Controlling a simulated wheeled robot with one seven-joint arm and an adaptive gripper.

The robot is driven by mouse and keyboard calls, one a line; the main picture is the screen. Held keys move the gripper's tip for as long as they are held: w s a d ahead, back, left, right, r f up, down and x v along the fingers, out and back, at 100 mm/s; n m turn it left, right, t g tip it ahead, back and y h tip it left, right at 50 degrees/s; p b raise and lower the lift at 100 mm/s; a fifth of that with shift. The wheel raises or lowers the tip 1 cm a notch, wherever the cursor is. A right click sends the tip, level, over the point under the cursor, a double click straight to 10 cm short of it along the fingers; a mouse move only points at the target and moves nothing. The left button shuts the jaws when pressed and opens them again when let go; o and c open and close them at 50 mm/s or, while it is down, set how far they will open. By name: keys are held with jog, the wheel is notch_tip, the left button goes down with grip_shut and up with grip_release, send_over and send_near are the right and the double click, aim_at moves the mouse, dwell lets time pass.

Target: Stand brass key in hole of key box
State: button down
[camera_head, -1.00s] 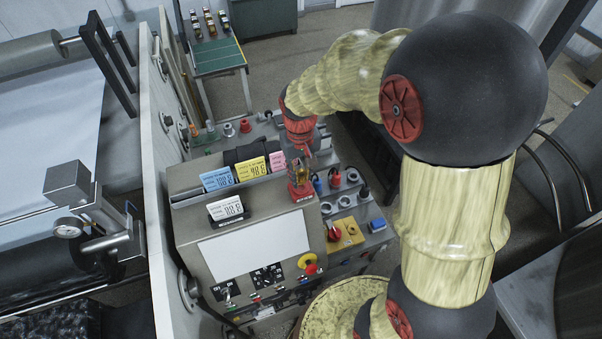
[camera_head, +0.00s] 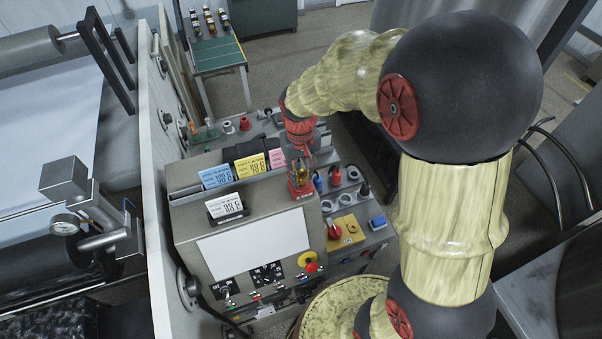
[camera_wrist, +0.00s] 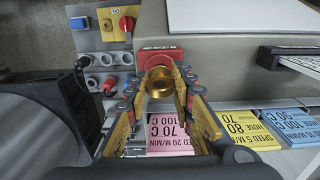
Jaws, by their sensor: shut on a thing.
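The brass key (camera_wrist: 159,82) shows as gold metal between the fingertips of my gripper (camera_wrist: 160,92) in the wrist view. My gripper is shut on it. The red key box (camera_wrist: 158,56) is just beyond the key, and the key overlaps its near part in that view. In the head view my gripper (camera_head: 299,168) points down over the red key box (camera_head: 301,189) at the right end of the console top. The hole is hidden behind the key and fingers, so I cannot tell whether the key's lower end is in it.
Pink (camera_head: 277,158), yellow (camera_head: 251,165) and blue (camera_head: 216,176) cards stand in a rack beside my gripper. A white card (camera_head: 225,206) stands in front of them. A switch panel with a red knob (camera_head: 335,231) lies to the right. The sloped white panel (camera_head: 255,238) is clear.

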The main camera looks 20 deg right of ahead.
jog(key=shift+f+b, duration=0.55)
jog(key=shift+f, duration=0.3)
jog(key=c, duration=1.5)
grip_release()
jog(key=shift+o, duration=0.2)
notch_tip(320, 180, up, 12)
jog(key=shift+a+r, duration=0.1)
